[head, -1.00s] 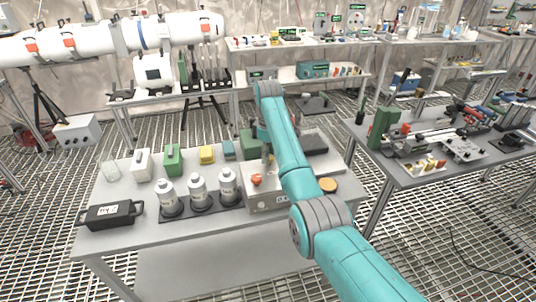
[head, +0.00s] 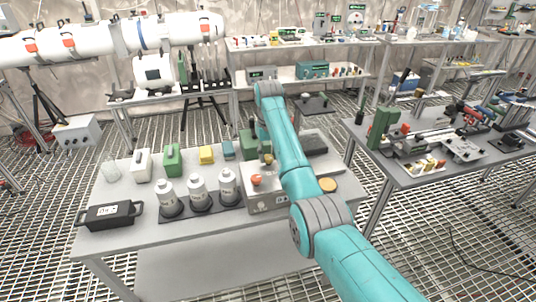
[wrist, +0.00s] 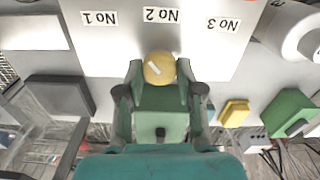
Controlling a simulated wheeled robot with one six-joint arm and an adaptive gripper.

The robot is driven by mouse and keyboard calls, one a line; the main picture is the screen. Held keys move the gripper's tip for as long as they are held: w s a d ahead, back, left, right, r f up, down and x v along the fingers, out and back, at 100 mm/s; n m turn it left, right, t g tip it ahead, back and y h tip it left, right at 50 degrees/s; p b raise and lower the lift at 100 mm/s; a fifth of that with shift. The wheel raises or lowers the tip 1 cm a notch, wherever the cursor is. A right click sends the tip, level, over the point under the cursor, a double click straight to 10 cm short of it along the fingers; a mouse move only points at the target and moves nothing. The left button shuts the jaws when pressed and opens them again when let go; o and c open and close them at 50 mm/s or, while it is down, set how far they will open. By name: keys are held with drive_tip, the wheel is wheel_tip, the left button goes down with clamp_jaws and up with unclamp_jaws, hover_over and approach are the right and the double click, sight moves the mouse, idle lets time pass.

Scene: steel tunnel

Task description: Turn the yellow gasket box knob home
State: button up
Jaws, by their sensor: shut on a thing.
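The yellow knob (wrist: 159,68) is round, with a white line mark across its top. In the wrist view it stands on a light grey panel (wrist: 112,58), just by the label "No 2". My gripper (wrist: 158,74) is over it, with one finger on each side, shut on the knob. In the head view the grey knob box (head: 262,203) is on the table, partly behind my arm. A red-orange knob (head: 257,180) and an orange knob (head: 327,185) show on it.
A black case (head: 109,214) lies at the table's left. A dark block (wrist: 60,95) is close by in the wrist view.

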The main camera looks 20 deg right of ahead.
drive_tip(key=m, duration=0.4)
drive_tip(key=shift+m, duration=0.3)
drive_tip(key=m, duration=0.4)
drive_tip(key=shift+d+m, duration=0.1)
drive_tip(key=shift+m, duration=0.2)
drive_tip(key=m, duration=0.4)
drive_tip(key=shift+s, duration=0.1)
drive_tip(key=shift+m, duration=2.1)
drive_tip(key=o, duration=1.2)
drive_tip(key=shift+c, duration=0.2)
